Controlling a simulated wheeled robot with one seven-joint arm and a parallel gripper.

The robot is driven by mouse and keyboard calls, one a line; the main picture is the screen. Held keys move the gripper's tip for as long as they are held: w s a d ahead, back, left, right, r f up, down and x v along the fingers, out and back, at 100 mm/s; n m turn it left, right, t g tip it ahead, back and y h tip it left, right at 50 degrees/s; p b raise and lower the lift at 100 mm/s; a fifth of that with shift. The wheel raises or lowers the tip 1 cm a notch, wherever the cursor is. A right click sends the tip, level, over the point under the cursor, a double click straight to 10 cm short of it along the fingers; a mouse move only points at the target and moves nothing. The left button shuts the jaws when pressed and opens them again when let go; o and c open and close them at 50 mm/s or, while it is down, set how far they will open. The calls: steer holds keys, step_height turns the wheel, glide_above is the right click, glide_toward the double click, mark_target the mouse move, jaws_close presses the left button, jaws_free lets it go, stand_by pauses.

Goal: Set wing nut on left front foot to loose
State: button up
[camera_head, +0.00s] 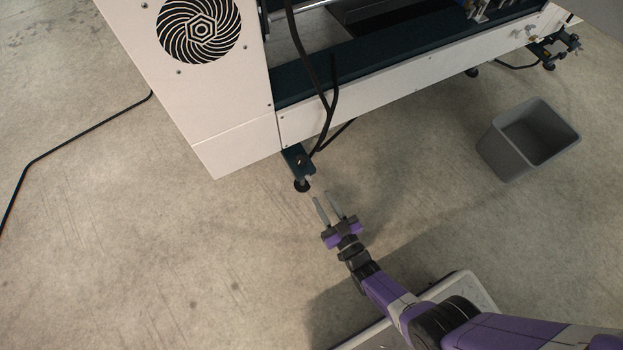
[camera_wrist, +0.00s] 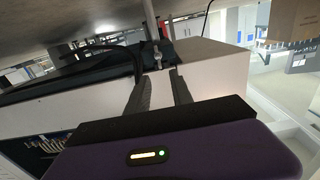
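The front foot (camera_head: 302,186) sits under the near corner of the white machine, on a dark bracket (camera_head: 293,158). In the wrist view the picture is upside down, and the foot's thin stem (camera_wrist: 151,22) runs down to the dark bracket. A small metal piece on the stem (camera_wrist: 157,47) may be the wing nut, but it is too small to tell its setting. My gripper (camera_head: 325,197) is open and empty, just short of the foot. Its two fingers also show in the wrist view (camera_wrist: 160,76), apart, with the stem beyond the gap between them.
The white machine (camera_head: 210,120) with a round fan grille stands above the foot. Black cables (camera_head: 328,110) hang beside the bracket. A grey bin (camera_head: 500,155) stands on the floor at the right. The floor left of my gripper is clear except for a thin cable (camera_head: 75,140).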

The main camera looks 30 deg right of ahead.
mark_target(311, 181)
steer(key=w+b, duration=0.3)
steer(key=w, duration=0.4)
steer(key=shift+w, duration=0.2)
jaws_close()
